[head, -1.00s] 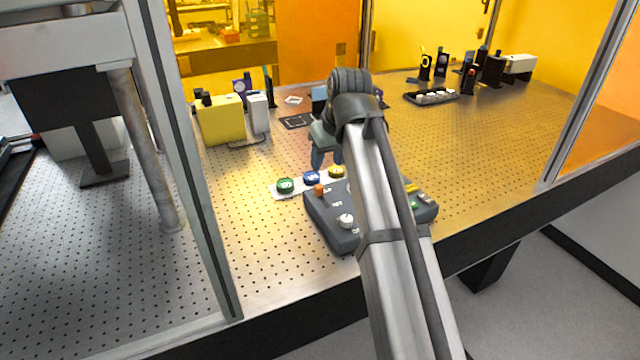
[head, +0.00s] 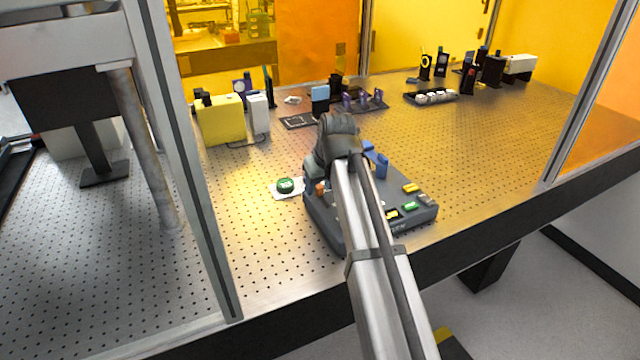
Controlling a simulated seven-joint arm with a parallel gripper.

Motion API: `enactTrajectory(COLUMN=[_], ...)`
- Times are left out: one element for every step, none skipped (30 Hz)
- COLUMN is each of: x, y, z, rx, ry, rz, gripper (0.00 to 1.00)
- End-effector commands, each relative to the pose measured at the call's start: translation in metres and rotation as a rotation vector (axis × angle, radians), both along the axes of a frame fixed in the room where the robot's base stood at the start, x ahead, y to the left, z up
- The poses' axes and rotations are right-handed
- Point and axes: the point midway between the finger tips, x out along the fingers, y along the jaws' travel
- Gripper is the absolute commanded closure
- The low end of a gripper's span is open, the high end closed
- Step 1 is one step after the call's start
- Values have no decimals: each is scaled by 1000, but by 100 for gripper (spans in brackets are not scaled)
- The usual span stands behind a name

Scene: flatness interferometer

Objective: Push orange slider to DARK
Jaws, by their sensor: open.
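The orange slider (head: 320,187) shows as a small orange patch on the left part of the dark grey control box (head: 327,232). My gripper (head: 313,184) is low over the left back part of the box, right beside the orange slider in the picture. My gripper is open, but its fingertips are mostly hidden by my own wrist and arm. I cannot tell whether a finger touches the slider. The DARK marking cannot be read from here, and my arm covers the middle of the box.
A green round button (head: 285,185) stands on a white plate left of the box. Blue parts (head: 376,161) rise at the box's back; yellow and green keys (head: 411,207) lie at its right. A yellow block (head: 222,120) stands farther back.

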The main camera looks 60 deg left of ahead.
Motion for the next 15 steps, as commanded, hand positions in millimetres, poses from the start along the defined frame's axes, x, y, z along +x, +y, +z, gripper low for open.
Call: enactTrajectory(x=[0,0,0,0,0,0,0,0,0,0,0,0,0,0,0], y=[0,0,0,0,0,0,0,0,0,0,0,0,0,0,0], z=[0,0,0,0,0,0,0,0,0,0,0,0,0,0,0], rx=[0,0,0,0,0,0,0,0,0,0,0,0,0,0,0], ry=[0,0,0,0,0,0,0,0,0,0,0,0,0,0,0], rz=[0,0,0,0,0,0,0,0,0,0,0,0,0,0,0], gripper=[53,53,53,55,58,62,65,68,71,74,77,81,84,87,91])
